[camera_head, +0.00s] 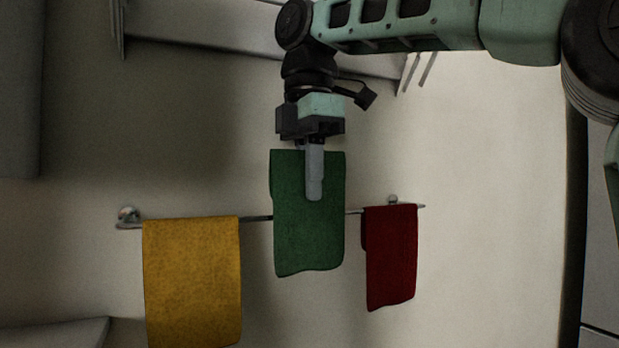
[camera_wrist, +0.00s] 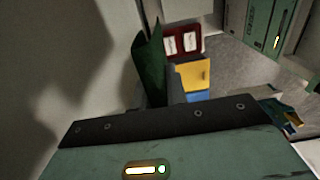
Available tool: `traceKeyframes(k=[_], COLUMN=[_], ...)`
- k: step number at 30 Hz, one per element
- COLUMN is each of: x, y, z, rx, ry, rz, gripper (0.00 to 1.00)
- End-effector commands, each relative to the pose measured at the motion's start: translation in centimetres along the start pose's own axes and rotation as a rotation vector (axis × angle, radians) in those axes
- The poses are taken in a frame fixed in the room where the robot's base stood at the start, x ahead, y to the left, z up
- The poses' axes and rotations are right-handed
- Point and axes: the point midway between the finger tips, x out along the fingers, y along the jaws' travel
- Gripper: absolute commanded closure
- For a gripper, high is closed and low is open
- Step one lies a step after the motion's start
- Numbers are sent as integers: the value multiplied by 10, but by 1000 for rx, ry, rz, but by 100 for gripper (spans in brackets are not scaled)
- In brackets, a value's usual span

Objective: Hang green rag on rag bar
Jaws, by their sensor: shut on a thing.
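The green rag (camera_head: 309,238) hangs down from my gripper (camera_head: 314,185) in the head view. My gripper points downward and is shut on the rag near its top. The rag's lower part covers the middle of the metal rag bar (camera_head: 257,218), and its top edge is above the bar's level. I cannot tell whether the rag touches the bar or is in front of it. In the wrist view the rag (camera_wrist: 151,66) shows as a dark green sheet past the gripper's body.
A yellow rag (camera_head: 193,275) hangs at the bar's left and a red rag (camera_head: 391,255) at its right. A bare stretch of bar shows on each side of the green rag. A shelf (camera_head: 235,35) is on the wall above.

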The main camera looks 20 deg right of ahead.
Motion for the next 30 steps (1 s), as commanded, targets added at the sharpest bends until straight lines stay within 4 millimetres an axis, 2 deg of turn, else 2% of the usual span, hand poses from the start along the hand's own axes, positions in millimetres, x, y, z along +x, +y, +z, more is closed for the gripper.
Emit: traceKeyframes(k=[30], x=[0], y=[6], z=[0], rx=[0], ry=[0], rz=[0], gripper=[100])
